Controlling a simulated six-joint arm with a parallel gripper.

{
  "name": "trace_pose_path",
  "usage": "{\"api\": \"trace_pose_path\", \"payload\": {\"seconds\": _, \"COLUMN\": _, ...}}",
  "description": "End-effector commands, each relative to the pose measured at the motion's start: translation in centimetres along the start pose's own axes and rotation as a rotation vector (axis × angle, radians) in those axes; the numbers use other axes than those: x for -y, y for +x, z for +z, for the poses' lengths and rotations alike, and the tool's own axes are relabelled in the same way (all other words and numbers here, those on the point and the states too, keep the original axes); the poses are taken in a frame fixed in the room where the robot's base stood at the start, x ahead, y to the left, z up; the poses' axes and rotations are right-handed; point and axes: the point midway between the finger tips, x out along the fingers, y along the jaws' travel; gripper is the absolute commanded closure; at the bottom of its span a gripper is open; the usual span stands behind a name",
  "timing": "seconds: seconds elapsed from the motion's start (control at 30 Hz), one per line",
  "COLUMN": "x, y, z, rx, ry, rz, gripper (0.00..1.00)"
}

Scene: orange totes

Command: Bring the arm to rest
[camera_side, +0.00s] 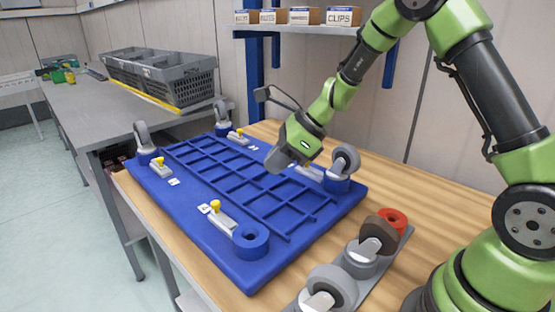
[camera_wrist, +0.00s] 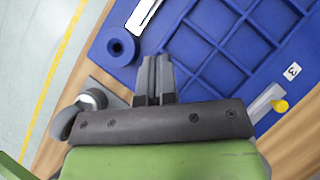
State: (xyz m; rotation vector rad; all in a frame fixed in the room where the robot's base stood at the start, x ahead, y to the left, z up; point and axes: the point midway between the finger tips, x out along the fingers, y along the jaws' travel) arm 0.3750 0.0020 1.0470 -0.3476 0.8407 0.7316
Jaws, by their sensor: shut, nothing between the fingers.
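My gripper (camera_side: 275,165) is above the right part of the blue board (camera_side: 262,266), over its grid of compartments. In the wrist view the two dark fingers of my gripper (camera_wrist: 154,62) are together, with nothing between them. The blue board (camera_wrist: 205,35) lies below the fingers in that view. My arm reaches in from the right of the side view, bent and leaning down toward the board.
Grey caster wheels (camera_side: 144,136) stand at several board corners, and the front corner holder (camera_side: 251,240) is empty. Grey crates (camera_side: 180,85) and a shelf (camera_side: 290,30) with boxes are behind.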

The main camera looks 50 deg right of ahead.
Motion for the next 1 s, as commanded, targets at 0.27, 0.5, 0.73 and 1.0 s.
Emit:
{"api": "trace_pose_path", "payload": {"seconds": 0.27, "x": 0.0, "y": -0.5, "z": 0.0, "rx": -0.001, "ry": 0.0, "rz": 0.001, "gripper": 1.0}}
{"api": "trace_pose_path", "payload": {"seconds": 0.5, "x": -0.4, "y": -1.1, "z": 0.4, "rx": 0.0, "ry": -0.044, "rz": 0.0, "gripper": 1.0}}
{"api": "trace_pose_path", "payload": {"seconds": 0.73, "x": -4.7, "y": -6.9, "z": 3.6, "rx": -0.013, "ry": -0.514, "rz": -0.003, "gripper": 1.0}}
{"api": "trace_pose_path", "payload": {"seconds": 1.0, "x": -12.3, "y": -14.8, "z": 3.6, "rx": -0.107, "ry": -1.275, "rz": -0.029, "gripper": 1.0}}
